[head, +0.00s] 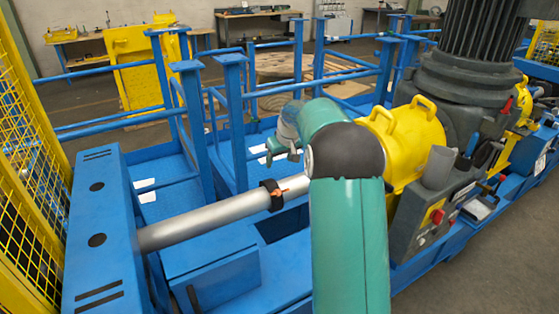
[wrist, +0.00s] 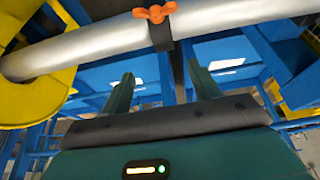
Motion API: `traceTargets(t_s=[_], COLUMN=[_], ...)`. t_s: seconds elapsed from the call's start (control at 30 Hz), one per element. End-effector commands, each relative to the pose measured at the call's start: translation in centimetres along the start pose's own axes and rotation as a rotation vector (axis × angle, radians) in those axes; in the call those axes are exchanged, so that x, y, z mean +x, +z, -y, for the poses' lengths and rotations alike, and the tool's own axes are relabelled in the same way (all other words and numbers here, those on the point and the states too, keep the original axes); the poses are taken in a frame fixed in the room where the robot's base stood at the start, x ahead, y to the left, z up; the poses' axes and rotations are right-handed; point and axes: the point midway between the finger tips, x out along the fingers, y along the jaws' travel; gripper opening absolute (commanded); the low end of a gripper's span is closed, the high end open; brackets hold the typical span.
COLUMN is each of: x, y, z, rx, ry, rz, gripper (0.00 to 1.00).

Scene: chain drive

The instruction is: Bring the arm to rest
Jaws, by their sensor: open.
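My teal arm rises from the bottom of the head view and bends at a black joint. My gripper (head: 280,154) is small and partly hidden beyond the bend, above and behind the silver shaft (head: 215,217) in the picture. In the wrist view my gripper (wrist: 162,88) shows two teal fingers spread apart with nothing between them. The silver shaft (wrist: 230,17) crosses above the fingertips there, apart from them in the picture. A black collar with an orange wing piece (wrist: 156,12) sits on the shaft, and it also shows in the head view (head: 277,192).
A blue frame (head: 95,220) holds the shaft's left end. A yellow housing (head: 405,140), a dark motor (head: 470,60) and a grey control box with a red button (head: 437,215) stand right of my arm. Blue posts and rails (head: 232,120) stand behind. Yellow mesh fencing (head: 25,170) is at left.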

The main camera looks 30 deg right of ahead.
Motion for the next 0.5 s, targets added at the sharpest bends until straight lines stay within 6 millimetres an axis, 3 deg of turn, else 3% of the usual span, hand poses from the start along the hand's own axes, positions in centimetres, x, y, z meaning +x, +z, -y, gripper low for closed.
traceTargets(t_s=[0.33, 0.5], x=[-0.6, -4.5], y=[0.0, 0.6], z=[0.5, 4.0], rx=[-0.003, -0.016], ry=[0.001, 0.009], rz=[-0.002, -0.008], gripper=[0.62, 0.62])
